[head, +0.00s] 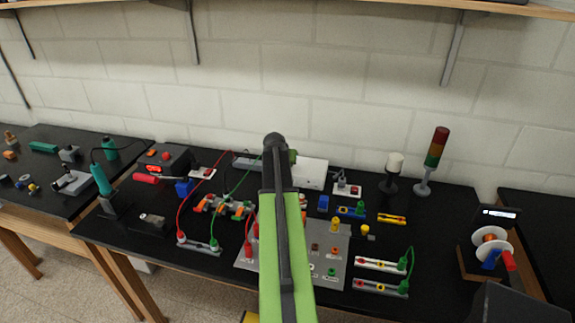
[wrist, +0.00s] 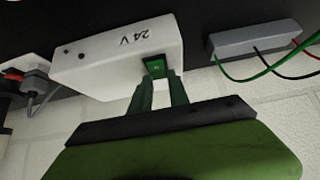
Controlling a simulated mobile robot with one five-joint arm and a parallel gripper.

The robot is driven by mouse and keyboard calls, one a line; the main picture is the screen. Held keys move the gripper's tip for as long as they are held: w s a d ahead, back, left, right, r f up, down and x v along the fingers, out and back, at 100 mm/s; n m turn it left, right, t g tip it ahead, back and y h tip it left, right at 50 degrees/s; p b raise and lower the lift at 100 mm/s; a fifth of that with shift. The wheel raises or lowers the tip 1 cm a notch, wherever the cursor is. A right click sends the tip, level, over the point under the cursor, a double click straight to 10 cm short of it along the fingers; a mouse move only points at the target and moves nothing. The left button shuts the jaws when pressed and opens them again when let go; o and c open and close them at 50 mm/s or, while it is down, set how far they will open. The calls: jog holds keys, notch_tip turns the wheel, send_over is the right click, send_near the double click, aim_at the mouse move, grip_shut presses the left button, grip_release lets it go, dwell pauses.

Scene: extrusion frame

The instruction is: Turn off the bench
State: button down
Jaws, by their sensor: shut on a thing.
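A white box (wrist: 110,65) marked 24 V shows upside down in the wrist view, with a small green switch (wrist: 155,67) on the face towards my gripper. My gripper (wrist: 157,82) has its dark green fingers at this switch, shut on it. In the head view the same white box (head: 313,174) stands at the back of the black bench (head: 457,215), just right of my arm. My arm covers the box's left end and most of my gripper there. Whether the switch is on or off cannot be told.
A grey block (wrist: 255,42) with green, black and red leads is beside the box in the wrist view. A red, amber and green stack light (head: 436,155) stands at back right. A grey board (head: 325,260) with coloured parts lies under my arm. The wall is close behind.

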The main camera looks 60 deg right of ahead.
jog(key=shift+w, duration=0.2)
jog(key=c, duration=1.3)
grip_release()
jog(key=shift+o, duration=0.3)
jog(key=p+v, duration=1.3)
jog(key=v, duration=0.4)
jog(key=shift+s+r, duration=0.15)
